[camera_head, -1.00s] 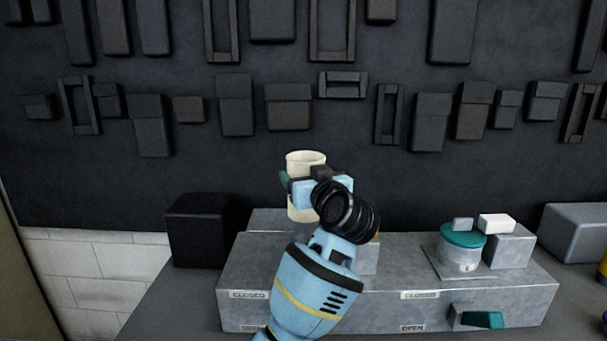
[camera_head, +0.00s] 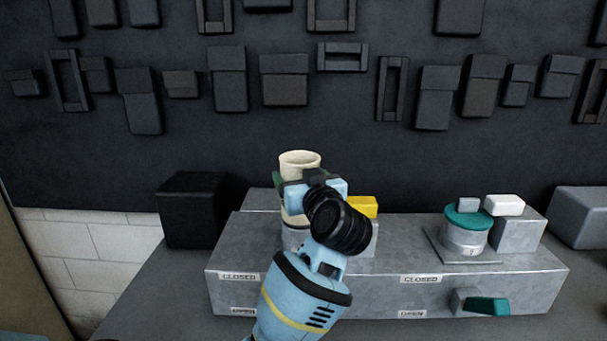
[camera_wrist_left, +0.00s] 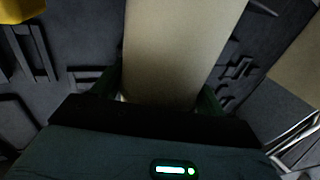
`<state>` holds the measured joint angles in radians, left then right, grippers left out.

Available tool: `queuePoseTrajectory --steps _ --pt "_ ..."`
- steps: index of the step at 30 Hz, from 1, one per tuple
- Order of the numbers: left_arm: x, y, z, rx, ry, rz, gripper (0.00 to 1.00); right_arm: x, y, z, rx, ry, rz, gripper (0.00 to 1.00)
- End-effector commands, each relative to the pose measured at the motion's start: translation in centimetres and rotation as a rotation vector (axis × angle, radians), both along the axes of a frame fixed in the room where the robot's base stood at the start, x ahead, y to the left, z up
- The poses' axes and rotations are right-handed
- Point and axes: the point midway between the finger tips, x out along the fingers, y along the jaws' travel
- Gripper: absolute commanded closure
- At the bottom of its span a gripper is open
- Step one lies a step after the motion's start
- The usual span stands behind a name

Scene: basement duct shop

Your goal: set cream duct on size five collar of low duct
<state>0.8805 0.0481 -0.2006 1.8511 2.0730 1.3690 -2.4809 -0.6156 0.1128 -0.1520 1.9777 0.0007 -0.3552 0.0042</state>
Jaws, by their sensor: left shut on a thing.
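My left gripper (camera_head: 300,187) is shut on the cream duct (camera_head: 299,160), a pale upright tube with an open top. In the left wrist view the duct (camera_wrist_left: 180,45) stands between the dark green fingers (camera_wrist_left: 158,92). The low duct (camera_head: 385,293) is a long grey galvanized box on the bench. The cream duct's lower end is right over a grey collar (camera_head: 292,239) at the low duct's left part. My wrist hides part of this, so I cannot tell whether they touch. No size mark shows on that collar. My right gripper is not in view.
A teal-capped collar (camera_head: 464,236) stands at the low duct's right, beside a grey block with a white top piece (camera_head: 505,205). A teal handle (camera_head: 487,306) sticks out in front. A yellow block (camera_head: 362,207) is just right of my wrist. A black box (camera_head: 195,210) stands left.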

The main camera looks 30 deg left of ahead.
Motion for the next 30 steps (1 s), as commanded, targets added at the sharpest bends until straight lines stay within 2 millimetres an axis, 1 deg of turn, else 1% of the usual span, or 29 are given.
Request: queuePoseTrajectory --steps 20,30 --pt "-0.05 0.01 0.13 0.001 -0.004 0.000 0.70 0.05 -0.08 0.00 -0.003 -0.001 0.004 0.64" --pt "-0.10 -0.03 0.22 0.000 -0.005 0.000 0.70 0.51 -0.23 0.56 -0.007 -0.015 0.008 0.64"
